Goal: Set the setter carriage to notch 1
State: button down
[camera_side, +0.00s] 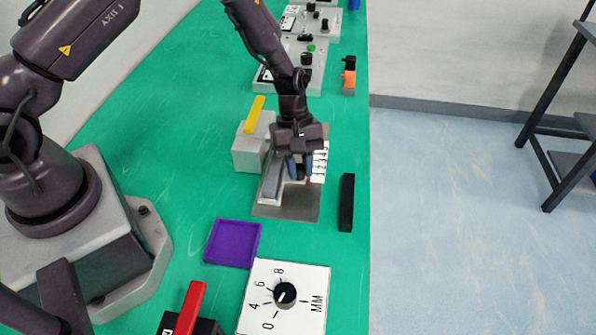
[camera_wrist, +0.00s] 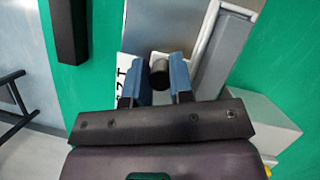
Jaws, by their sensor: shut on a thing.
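The setter is a grey plate (camera_side: 290,209) with a raised grey rail (camera_side: 272,178) along its left side and a white numbered scale (camera_side: 320,162) on its right. My gripper (camera_side: 299,170) is over the plate, pointing down. In the wrist view, its blue fingers (camera_wrist: 162,82) are shut on the carriage's dark round knob (camera_wrist: 158,72). The knob is beside the 1 end of the scale. The exact notch is hidden.
A grey box with a yellow lever (camera_side: 255,112) stands behind left of the setter. A black bar (camera_side: 346,203) lies to its right. A purple tray (camera_side: 233,243), a dial panel (camera_side: 310,285) and a red-handled switch (camera_side: 190,308) are in front. More control panels stand farther back.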

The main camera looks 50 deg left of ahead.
jog(key=shift+w+a, duration=0.75)
jog(key=shift+w, duration=0.05)
jog(key=c, duration=1.3)
grip_release()
jog(key=v, duration=1.3)
